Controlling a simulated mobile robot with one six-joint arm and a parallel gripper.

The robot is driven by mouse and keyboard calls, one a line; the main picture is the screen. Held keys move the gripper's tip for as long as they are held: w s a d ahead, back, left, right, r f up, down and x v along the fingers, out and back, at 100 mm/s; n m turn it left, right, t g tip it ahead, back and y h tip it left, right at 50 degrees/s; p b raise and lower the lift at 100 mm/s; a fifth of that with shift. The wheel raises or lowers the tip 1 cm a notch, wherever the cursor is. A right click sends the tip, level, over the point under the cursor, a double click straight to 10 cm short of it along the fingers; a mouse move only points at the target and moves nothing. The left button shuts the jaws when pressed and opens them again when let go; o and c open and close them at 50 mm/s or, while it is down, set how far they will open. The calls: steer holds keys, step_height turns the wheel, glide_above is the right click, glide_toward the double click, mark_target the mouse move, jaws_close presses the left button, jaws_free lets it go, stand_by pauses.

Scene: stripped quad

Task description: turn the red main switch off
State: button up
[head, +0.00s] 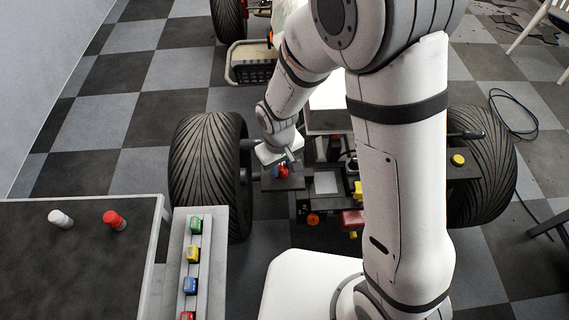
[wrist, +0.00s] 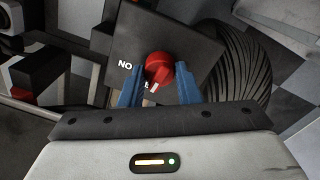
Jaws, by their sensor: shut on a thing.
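The red main switch (wrist: 160,67) is a round red knob on a dark plate (wrist: 190,42) in the wrist view. A white mark on the knob points down in the picture, towards a white label mostly hidden behind the knob's lower edge. Letters reading "NO" in this picture, perhaps upside down, stand left of the knob. My gripper (wrist: 159,82) has its two blue fingers on either side of the knob and is shut on it. In the head view my gripper (head: 281,168) is at the switch, on the quad's left side; the knob shows as a small red patch (head: 284,171).
Large black tyres (head: 208,170) flank the quad's frame. A bench with a white and a red peg (head: 115,220) stands at the left, next to a grey rail of coloured blocks (head: 193,254). A black cable (head: 512,112) lies on the chequered floor at right.

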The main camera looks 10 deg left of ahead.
mark_target(282, 167)
steer(key=shift+s+d+f+n, duration=0.15)
steer(key=shift+s+d+n, duration=0.1)
steer(key=shift+n, duration=0.25)
steer(key=o, duration=0.7)
steer(key=shift+w, duration=0.1)
steer(key=shift+c, duration=0.2)
steer(key=o, duration=0.3)
steer(key=shift+w, duration=0.1)
steer(key=shift+a, duration=0.1)
steer(key=shift+r, duration=0.45)
step_height(282, 167, up, 7)
steer(key=shift+r+p, duration=0.1)
steer(key=shift+p, duration=0.45)
